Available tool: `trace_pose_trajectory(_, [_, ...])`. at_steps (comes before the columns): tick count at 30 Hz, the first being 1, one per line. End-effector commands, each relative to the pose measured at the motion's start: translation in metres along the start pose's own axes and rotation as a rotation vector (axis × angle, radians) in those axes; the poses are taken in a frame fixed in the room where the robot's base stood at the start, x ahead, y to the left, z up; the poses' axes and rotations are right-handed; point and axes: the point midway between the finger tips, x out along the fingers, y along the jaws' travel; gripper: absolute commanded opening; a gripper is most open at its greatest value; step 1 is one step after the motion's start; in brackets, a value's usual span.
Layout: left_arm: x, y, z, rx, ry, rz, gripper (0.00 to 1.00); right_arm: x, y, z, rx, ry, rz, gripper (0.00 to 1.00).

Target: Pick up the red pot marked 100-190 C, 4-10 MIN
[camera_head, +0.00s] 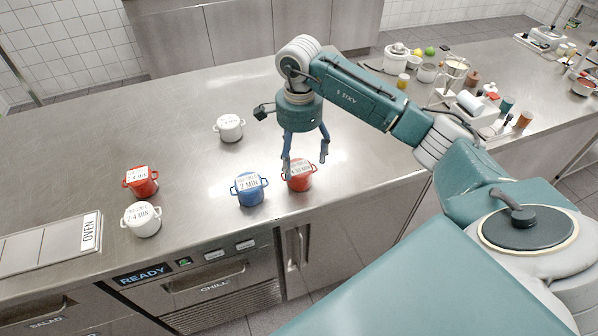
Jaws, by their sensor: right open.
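The red pot (301,180) at the counter's front edge has a white lid label that ends in "10 MIN"; its upper line is too small to read surely. My right gripper (306,165) points down at this pot and is open, with one finger at the pot's left side and the other at its right rear. I cannot tell whether the fingers touch it. Another red pot (141,182) stands at the left, its label reading "2-4 MIN". My left gripper is not in view.
A blue pot (249,191) marked "2 MIN" stands close to the left of the red pot under my gripper. White pots stand farther back (229,128) and at the left (142,221). Jars and utensils crowd the right end. The counter's rear middle is clear.

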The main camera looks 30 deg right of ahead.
Motion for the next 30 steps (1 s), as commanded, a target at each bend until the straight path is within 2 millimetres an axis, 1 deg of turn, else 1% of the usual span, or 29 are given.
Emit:
trace_pose_trajectory(1, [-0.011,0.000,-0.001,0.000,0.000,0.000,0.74,0.004,0.004,0.002,-0.001,-0.001,0.006,0.78])
trace_pose_trajectory(4, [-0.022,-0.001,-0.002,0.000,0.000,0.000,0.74,0.019,0.008,0.004,-0.001,-0.001,0.007,0.78])
trace_pose_trajectory(6, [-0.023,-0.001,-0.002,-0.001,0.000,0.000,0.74,0.030,0.006,0.004,-0.001,-0.002,0.004,0.78])
trace_pose_trajectory(9, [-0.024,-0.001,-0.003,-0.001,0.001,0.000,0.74,0.039,0.006,0.004,-0.001,-0.002,0.002,0.78])
trace_pose_trajectory(16, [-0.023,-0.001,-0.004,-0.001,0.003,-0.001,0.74,0.042,0.005,0.003,-0.001,-0.001,0.000,0.78])
trace_pose_trajectory(17, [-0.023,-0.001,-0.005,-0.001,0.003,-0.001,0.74,0.042,0.005,0.003,-0.001,-0.001,0.000,0.76])
trace_pose_trajectory(18, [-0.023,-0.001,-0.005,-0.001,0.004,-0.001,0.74,0.042,0.005,0.003,-0.001,-0.001,0.000,0.68])
trace_pose_trajectory(20, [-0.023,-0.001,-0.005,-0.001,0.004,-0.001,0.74,0.042,0.005,0.003,-0.001,-0.001,0.000,0.56])
trace_pose_trajectory(21, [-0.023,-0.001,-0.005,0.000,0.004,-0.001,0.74,0.042,0.005,0.003,-0.001,-0.001,0.000,0.48])
trace_pose_trajectory(23, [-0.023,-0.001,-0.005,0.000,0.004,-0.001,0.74,0.042,0.005,0.003,-0.001,-0.001,0.000,0.36])
trace_pose_trajectory(25, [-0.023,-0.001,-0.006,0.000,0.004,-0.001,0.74,0.042,0.005,0.003,-0.001,-0.001,0.000,0.22])
trace_pose_trajectory(26, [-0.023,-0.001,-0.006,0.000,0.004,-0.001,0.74,0.041,0.005,0.003,-0.001,-0.001,-0.002,0.19])
trace_pose_trajectory(30, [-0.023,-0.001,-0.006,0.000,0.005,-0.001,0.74,0.041,0.005,0.003,-0.001,-0.001,-0.002,0.18])
